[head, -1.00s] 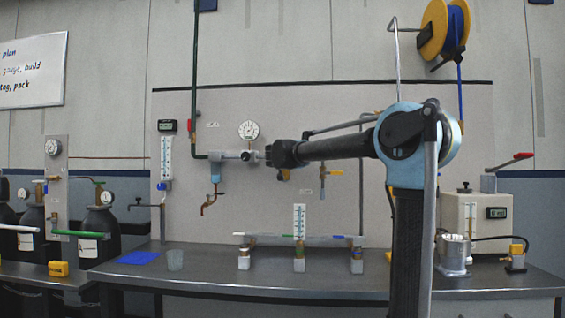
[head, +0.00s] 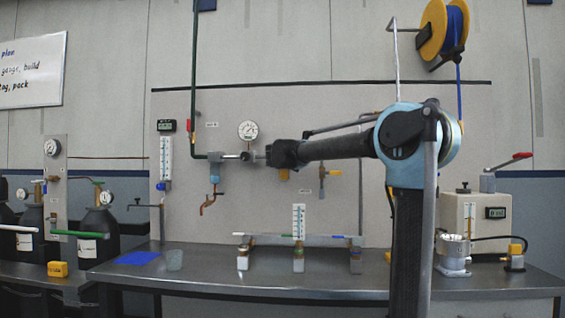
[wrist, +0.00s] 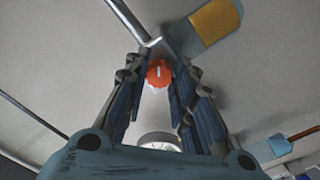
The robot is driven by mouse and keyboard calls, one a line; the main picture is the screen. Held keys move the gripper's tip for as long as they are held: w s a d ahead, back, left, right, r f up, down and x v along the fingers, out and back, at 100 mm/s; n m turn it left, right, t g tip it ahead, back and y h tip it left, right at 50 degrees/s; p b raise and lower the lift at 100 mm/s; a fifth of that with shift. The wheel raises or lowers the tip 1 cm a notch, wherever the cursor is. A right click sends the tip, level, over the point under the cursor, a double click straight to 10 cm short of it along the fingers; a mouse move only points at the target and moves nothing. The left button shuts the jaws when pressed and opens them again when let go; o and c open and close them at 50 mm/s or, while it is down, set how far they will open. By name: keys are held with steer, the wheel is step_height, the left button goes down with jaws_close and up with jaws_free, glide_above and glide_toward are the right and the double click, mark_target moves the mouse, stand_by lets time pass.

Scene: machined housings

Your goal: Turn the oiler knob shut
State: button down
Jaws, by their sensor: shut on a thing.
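The oiler knob is an orange-red round knob (wrist: 159,73) with a white mark on its face. In the wrist view it sits between the fingertips of my gripper (wrist: 158,77), which is shut on it. The oiler body with a yellow band (wrist: 216,21) shows beside the knob at the upper right of that view. In the head view my gripper (head: 272,155) is at the pipe line on the back panel, and it hides the knob there.
A round gauge (head: 247,130) stands just left of my gripper, and it also shows in the wrist view (wrist: 159,140). A green pipe (head: 194,75) runs down to the line. A rack with a white scale (head: 298,222) stands on the steel bench (head: 215,279) below.

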steer(key=n, duration=2.4)
steer(key=shift+r+n, duration=0.2)
steer(key=shift+n, duration=0.1)
stand_by(0.4)
steer(key=c, duration=1.3)
jaws_free()
steer(key=shift+c, duration=0.2)
steer(key=shift+s+a, duration=0.1)
steer(key=shift+s, duration=0.05)
steer(key=s, duration=1.1)
steer(key=shift+s+a, duration=0.15)
steer(key=shift+s, duration=0.1)
